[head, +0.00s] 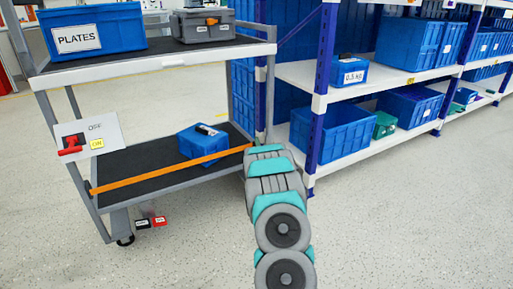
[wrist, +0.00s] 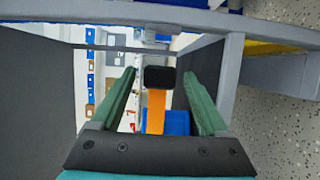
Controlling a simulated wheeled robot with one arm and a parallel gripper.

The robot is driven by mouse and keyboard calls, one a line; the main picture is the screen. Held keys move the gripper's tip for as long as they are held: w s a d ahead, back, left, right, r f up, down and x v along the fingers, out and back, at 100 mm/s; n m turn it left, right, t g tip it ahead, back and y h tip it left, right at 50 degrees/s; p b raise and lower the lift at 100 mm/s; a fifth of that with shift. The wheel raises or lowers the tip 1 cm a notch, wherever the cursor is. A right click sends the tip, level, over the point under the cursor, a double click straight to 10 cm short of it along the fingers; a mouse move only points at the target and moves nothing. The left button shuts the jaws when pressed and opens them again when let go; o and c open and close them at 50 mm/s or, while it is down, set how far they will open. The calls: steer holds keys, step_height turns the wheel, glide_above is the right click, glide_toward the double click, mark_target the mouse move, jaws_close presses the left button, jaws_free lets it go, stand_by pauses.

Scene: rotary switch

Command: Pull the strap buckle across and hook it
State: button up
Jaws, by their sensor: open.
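The orange strap (head: 170,171) runs slantwise across the cart's open side, from the left post to near the right post. In the wrist view, the strap (wrist: 155,112) ends in a black buckle (wrist: 160,79). My gripper (wrist: 159,74) is open, with one green finger to each side of the buckle and gaps between. In the head view, my arm reaches the right post at the strap's right end; the fingers and buckle are hard to make out there. I cannot tell whether the buckle touches a hook or the post.
The grey cart (head: 150,62) carries a blue PLATES bin (head: 92,30) and a grey case (head: 203,25) on top. A blue box (head: 203,143) sits on its lower shelf. A red switch (head: 70,145) is on the left plate. Blue-post shelving (head: 318,110) stands close on the right.

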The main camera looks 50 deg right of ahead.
steer(key=v, duration=0.6)
steer(key=shift+c, duration=0.3)
